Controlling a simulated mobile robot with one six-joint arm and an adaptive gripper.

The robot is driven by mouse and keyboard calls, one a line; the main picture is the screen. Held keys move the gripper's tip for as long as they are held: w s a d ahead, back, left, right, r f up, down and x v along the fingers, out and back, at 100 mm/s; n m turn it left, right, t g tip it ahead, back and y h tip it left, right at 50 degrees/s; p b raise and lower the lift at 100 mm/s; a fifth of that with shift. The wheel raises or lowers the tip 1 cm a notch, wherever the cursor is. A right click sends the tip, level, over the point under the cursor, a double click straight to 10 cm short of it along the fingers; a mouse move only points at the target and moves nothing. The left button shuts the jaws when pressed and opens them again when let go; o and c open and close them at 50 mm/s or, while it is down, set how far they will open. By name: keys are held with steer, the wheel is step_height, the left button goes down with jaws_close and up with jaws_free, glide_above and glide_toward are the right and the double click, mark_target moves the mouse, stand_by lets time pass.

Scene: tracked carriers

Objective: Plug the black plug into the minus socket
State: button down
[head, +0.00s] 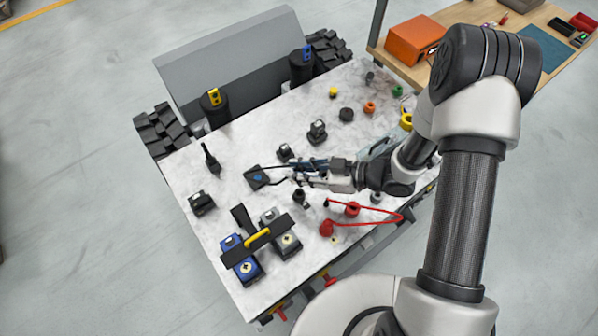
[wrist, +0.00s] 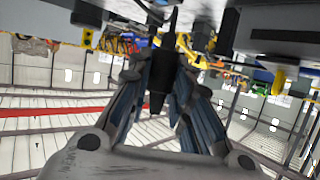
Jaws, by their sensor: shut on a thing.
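My gripper (head: 292,172) is low over the middle of the pale marbled top in the head view. In the wrist view its two dark fingers (wrist: 163,95) close on a black, tapered piece (wrist: 162,72), which looks like the black plug. Its lower end hangs free between the fingers. In the head view the fingers hide most of the plug. A short black cylinder (head: 299,195) stands just below the fingertips. A thin dark line runs from the fingers toward a black square with a blue disc (head: 257,177). I cannot make out a minus mark on any socket.
Small black fittings (head: 317,131) lie behind. An orange box (head: 414,40) sits on a wooden bench.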

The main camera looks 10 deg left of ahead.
steer(key=shift+s, duration=0.3)
steer(key=shift+a, duration=0.1)
steer(key=shift+r+n+g+p, duration=0.1)
steer(key=shift+n+g+p, duration=0.25)
steer(key=shift+p, duration=0.25)
steer(key=shift+g+h+p, duration=0.25)
steer(key=shift+h+p, duration=0.05)
steer(key=shift+p, duration=0.05)
step_height(320, 180, down, 6)
steer(key=b, duration=0.4)
steer(key=shift+b, duration=0.3)
steer(key=shift+f+b, duration=0.5)
steer(key=shift+f, duration=0.95)
stand_by(2.0)
steer(key=c, duration=1.4)
jaws_free()
steer(key=shift+o, duration=0.2)
